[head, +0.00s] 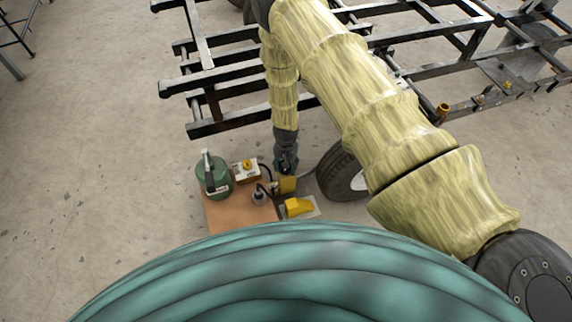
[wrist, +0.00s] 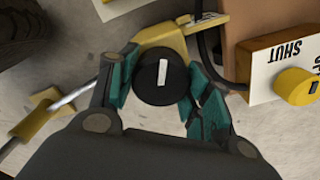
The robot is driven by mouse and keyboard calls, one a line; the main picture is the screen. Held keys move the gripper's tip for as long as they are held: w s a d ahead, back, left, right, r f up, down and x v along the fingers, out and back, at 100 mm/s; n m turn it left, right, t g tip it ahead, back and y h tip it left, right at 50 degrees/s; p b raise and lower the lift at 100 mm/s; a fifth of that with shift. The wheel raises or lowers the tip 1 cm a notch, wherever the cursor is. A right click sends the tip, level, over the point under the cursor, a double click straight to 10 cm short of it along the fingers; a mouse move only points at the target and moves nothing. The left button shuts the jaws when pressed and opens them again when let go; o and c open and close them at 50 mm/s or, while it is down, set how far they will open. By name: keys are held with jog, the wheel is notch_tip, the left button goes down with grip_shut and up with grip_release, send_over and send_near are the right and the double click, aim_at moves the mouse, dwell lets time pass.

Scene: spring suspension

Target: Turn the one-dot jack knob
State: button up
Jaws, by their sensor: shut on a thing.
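A round black knob (wrist: 152,92) with one white bar on its top sits at a yellow jack body (wrist: 188,38) in the wrist view. My gripper (wrist: 160,82) is shut on this knob, one teal finger on each side. The white bar runs nearly up and down the picture. I cannot make out any dot mark on the jack. In the head view my gripper (head: 287,165) points down over the yellow jack (head: 288,185), and the knob is hidden there.
A box marked SHUT with a yellow knob (wrist: 297,86) is close right of my gripper. A wooden board (head: 228,216) holds a green tank (head: 214,178). Another yellow block (head: 298,206) lies nearby. A tyre (head: 340,176) and dark frame rails (head: 225,122) stand close by.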

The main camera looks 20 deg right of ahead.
jog(key=o, duration=1)
jog(key=shift+o, duration=0.2)
jog(key=shift+r, duration=0.15)
notch_tip(320, 180, up, 12)
jog(key=shift+f, duration=0.2)
